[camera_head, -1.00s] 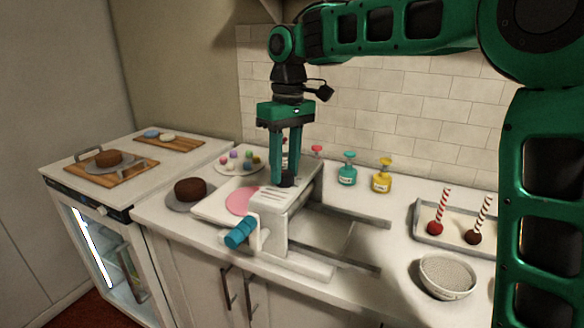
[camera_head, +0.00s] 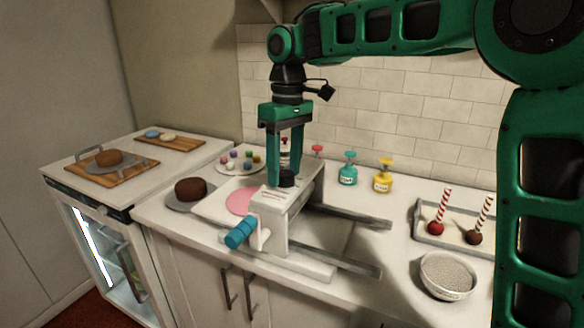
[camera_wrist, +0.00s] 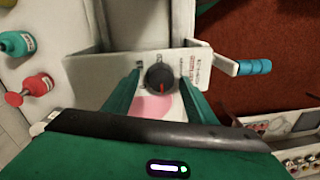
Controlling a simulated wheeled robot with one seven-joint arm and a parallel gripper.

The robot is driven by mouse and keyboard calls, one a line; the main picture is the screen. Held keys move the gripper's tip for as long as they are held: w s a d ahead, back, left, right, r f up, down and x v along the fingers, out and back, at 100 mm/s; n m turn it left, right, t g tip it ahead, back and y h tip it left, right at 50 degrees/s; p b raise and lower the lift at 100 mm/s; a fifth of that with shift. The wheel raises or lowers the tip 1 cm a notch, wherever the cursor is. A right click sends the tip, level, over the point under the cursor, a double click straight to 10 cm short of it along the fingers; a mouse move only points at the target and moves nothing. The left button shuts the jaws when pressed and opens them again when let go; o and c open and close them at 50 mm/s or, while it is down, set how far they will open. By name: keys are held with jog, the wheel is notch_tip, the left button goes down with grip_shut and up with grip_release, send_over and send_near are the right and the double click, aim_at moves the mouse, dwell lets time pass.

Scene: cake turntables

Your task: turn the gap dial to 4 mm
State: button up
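The white roller machine (camera_head: 272,208) stands on the counter with a pink round sheet (camera_head: 240,201) beside it and a teal-handled crank (camera_head: 240,233) at its front. Its black gap dial (camera_wrist: 159,77) is on top, with a red pointer mark; it also shows in the head view (camera_head: 287,178). The printed scale near the dial is too small to read. My gripper (camera_wrist: 161,76) points down over the dial. Its two fingers are on either side of the knob, with a visible space between each finger and the knob. It is open and holds nothing.
Teal (camera_head: 348,170) and yellow (camera_head: 382,178) bottles stand behind the machine. A tray with striped sticks (camera_head: 425,235) and a bowl (camera_head: 447,276) are to the right. A brown cake (camera_head: 190,189) and a plate of coloured balls (camera_head: 225,168) are to the left.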

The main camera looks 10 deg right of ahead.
aim_at(287, 171)
jog(key=shift+r, duration=0.15)
notch_tip(287, 171, up, 10)
jog(key=shift+w+d+r, duration=0.2)
jog(key=shift+w+d, duration=0.05)
jog(key=shift+w, duration=0.1)
dwell(0.5)
jog(key=shift+s, duration=0.1)
